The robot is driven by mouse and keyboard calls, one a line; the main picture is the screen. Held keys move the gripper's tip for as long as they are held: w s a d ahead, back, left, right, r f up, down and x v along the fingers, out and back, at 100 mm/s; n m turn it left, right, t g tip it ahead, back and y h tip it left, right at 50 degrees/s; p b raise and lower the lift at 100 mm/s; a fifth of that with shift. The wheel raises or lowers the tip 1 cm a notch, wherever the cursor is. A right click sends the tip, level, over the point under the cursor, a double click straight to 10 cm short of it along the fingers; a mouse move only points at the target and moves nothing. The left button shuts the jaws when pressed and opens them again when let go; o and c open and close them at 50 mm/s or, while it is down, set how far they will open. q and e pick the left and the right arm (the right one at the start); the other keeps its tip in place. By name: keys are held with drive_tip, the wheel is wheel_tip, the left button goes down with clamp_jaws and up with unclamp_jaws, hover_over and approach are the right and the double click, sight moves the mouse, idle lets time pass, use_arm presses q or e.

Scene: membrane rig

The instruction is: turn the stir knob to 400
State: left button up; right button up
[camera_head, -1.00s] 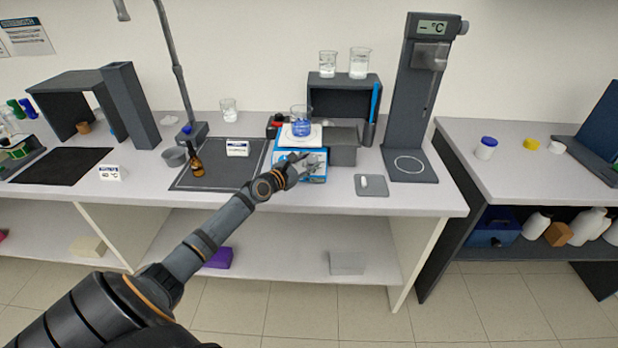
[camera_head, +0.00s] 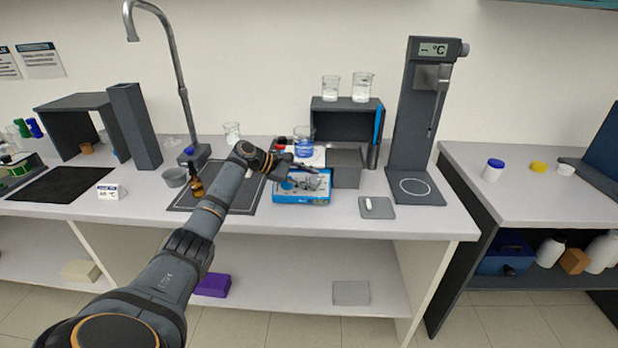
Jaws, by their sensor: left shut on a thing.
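The blue stirrer (camera_head: 290,198) stands near the bench's front edge, with a white top plate. A beaker of blue liquid (camera_head: 304,146) stands upright on the plate. My left arm reaches in from the lower left. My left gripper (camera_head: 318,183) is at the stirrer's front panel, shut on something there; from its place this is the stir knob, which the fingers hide. The knob's setting and scale cannot be read. My right gripper is not in view.
A dark stand with a °C display (camera_head: 433,49) rises to the right. A dark shelf (camera_head: 345,104) bearing two beakers stands behind. A small brown bottle (camera_head: 196,187) is left, close to my arm. A grey pad (camera_head: 377,208) lies right of the stirrer.

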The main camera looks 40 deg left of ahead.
use_arm(q)
drive_tip(key=shift+w+a+r+m+g, duration=0.1)
drive_tip(key=shift+r+m+g, duration=0.05)
drive_tip(key=shift+m+g, duration=0.35)
idle(0.3)
drive_tip(key=o, duration=0.9)
drive_tip(key=shift+o, duration=1.4)
drive_tip(key=v, duration=1.2)
drive_tip(key=shift+w+a, duration=0.15)
